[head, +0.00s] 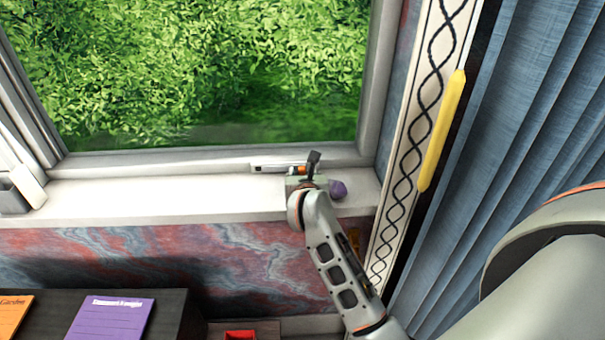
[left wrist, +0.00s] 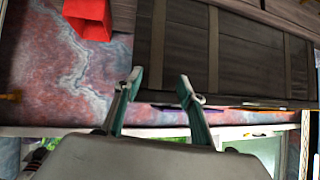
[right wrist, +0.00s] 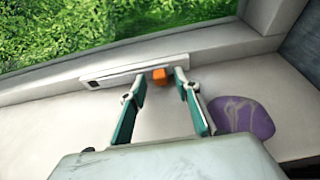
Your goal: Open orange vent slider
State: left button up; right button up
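The orange vent slider (right wrist: 160,74) is a small orange knob on a pale vent strip (right wrist: 112,78) along the base of the window frame. In the head view the vent strip (head: 268,167) lies above the sill, and the orange knob (head: 299,170) shows partly behind my right gripper (head: 312,165). In the right wrist view my right gripper (right wrist: 157,82) is open, with the knob between its two fingertips, nearer the right one. I cannot tell whether they touch. My left gripper (left wrist: 159,80) is open and empty in the left wrist view, and out of the head view.
A purple stone-like object (right wrist: 242,118) sits on the sill right of my right gripper. A yellow handle (head: 441,130) and blue curtain (head: 530,110) stand at the right. Purple (head: 110,318) and orange (head: 12,315) booklets lie lower left.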

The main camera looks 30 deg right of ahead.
jog(key=v, duration=1.2)
jog(key=shift+w, duration=0.1)
